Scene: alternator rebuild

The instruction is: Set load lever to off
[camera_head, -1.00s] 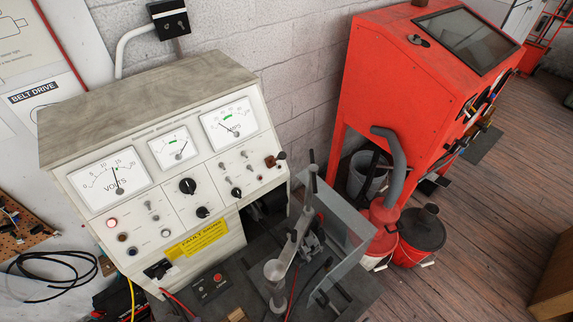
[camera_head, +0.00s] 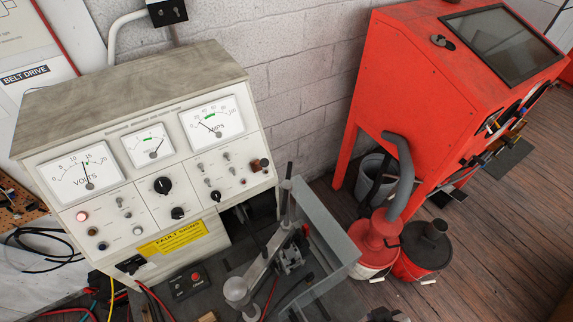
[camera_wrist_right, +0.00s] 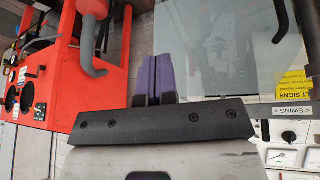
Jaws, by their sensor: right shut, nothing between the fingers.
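The test bench panel (camera_head: 140,225) is cream-coloured, with dials, knobs and toggles. At its right end a small brown fitting with a dark knob (camera_head: 261,164) looks like the load lever; its label and setting are too small to read. My right gripper (camera_head: 384,314) shows only as a dark piece at the bottom edge of the head view, well below and right of that lever. In the right wrist view its purple fingers (camera_wrist_right: 152,78) are together with nothing between them. The lever cannot be made out in that view. My left gripper is not in view.
A clear guard (camera_head: 330,240) and a upright post (camera_head: 287,195) stand at the bench's right front. A red cabinet (camera_head: 400,90) with a grey hose (camera_head: 402,170) and red canisters (camera_head: 425,250) stands to the right.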

